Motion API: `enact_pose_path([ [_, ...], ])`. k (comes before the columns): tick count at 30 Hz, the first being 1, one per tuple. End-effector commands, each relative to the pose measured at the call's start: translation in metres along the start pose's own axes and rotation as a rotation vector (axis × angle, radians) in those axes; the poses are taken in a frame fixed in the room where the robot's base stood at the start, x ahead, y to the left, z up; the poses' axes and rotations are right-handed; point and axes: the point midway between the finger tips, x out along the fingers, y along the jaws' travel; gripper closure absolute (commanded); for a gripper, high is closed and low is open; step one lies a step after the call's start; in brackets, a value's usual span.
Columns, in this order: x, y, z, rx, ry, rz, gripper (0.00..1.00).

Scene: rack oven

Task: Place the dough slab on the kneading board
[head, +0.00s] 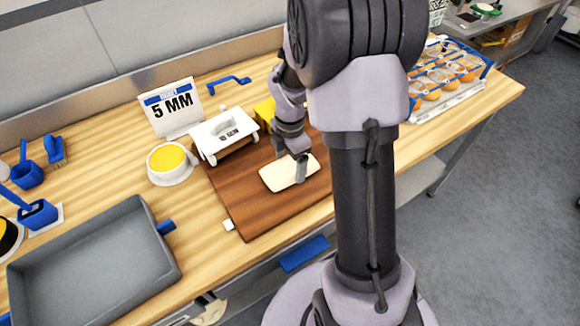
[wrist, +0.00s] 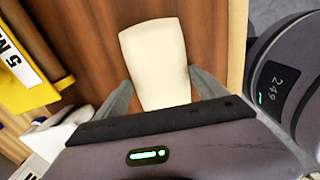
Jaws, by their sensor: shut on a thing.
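The dough slab (head: 284,176) is a pale, flat rounded rectangle. In the head view it is over the dark brown kneading board (head: 250,215), near its middle right. My gripper (head: 301,168) comes down onto the slab's upper right part. In the wrist view the slab (wrist: 156,62) runs up between the two fingers of my gripper (wrist: 166,88), which are shut on it. The brown board (wrist: 212,40) fills the view behind the slab. I cannot tell whether the slab touches the board or is held just above it.
A yellow-filled bowl (head: 172,162) stands left of the board. A grey tray (head: 95,262) lies front left. A blue-edged rack of orange-brown items (head: 440,75) stands right.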

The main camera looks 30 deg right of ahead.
Motion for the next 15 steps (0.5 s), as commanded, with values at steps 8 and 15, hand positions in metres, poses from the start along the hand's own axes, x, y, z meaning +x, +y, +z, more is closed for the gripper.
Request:
enact_pose_path([
  [8,0.0097,0.0000,-0.0004,0.000,0.000,0.001,0.72],
  [15,0.0121,-0.0003,-0.0005,0.000,0.000,0.000,0.00],
])
